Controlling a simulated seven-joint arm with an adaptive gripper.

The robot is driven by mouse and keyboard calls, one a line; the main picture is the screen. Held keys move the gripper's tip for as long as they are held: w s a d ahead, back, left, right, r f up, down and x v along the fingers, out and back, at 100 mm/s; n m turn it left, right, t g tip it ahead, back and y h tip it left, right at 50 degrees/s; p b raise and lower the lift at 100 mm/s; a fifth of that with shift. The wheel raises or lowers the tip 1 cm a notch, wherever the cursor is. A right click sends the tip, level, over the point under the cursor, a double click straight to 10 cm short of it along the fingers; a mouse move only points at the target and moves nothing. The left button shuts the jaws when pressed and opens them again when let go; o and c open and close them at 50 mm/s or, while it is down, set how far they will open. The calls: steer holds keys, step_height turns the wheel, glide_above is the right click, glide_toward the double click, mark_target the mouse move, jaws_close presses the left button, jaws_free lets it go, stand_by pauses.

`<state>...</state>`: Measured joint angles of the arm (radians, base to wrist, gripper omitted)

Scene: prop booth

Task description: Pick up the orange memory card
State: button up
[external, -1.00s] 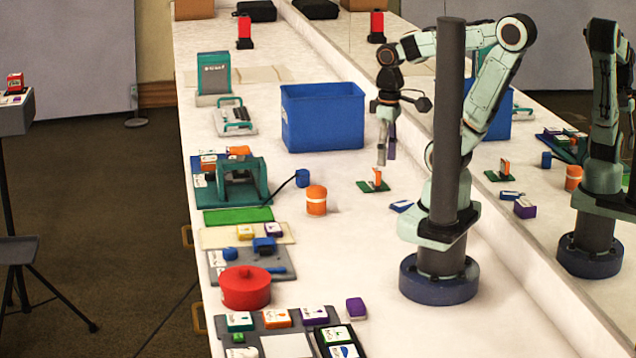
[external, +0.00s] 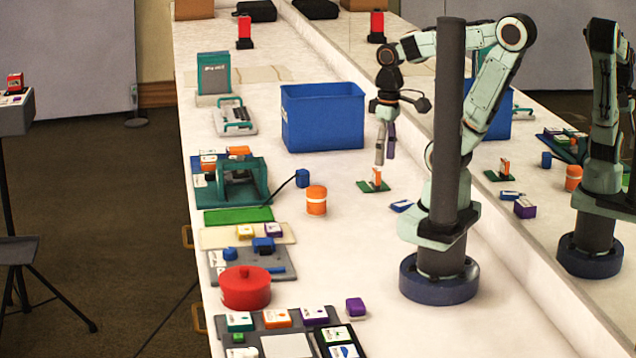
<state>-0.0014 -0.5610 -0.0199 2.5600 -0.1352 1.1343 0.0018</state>
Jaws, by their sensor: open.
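A small orange piece (external: 377,175), which looks like the orange memory card, stands upright in a green holder (external: 369,187) on the white bench. My gripper (external: 384,161) points down just above it, with two fingers apart and nothing visible between them. The fingertips look close to the top of the orange piece; whether they touch it cannot be told from this view. An orange-labelled box (external: 277,318) also sits in the grey tray at the front.
A blue bin (external: 322,117) stands behind and left of my gripper. An orange jar (external: 316,200), a teal frame (external: 238,182) and a red pot (external: 245,288) are to the left. A blue item (external: 401,206) lies near my base. A mirror-like wall runs along the right.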

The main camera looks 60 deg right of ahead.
steer(key=w+r+t, duration=0.5)
steer(key=w, duration=0.6)
steer(key=w+d+m+t+h, duration=0.25)
steer(key=w+d+m, duration=0.25)
steer(key=w+d, duration=1.1)
steer(key=m+g+h, duration=0.2)
steer(key=m, duration=0.1)
glide_above(378, 170)
steer(key=w+a, duration=0.6)
steer(key=a, duration=0.1)
step_height(378, 170, down, 12)
steer(key=s+d+f, duration=0.2)
steer(key=f, duration=0.1)
steer(key=s+d+f+m+g, duration=0.1)
steer(key=s+d+f, duration=0.1)
steer(key=f, duration=0.1)
steer(key=s+d+f+m+g, duration=0.1)
steer(key=s+d+f, duration=0.1)
steer(key=s+f, duration=0.1)
steer(key=shift+f+y, duration=0.25)
steer(key=shift+f, duration=0.05)
steer(key=x, duration=0.5)
steer(key=shift+w+d+f, duration=0.1)
steer(key=shift+d+f, duration=0.05)
steer(key=shift+f, duration=0.4)
jaws_close()
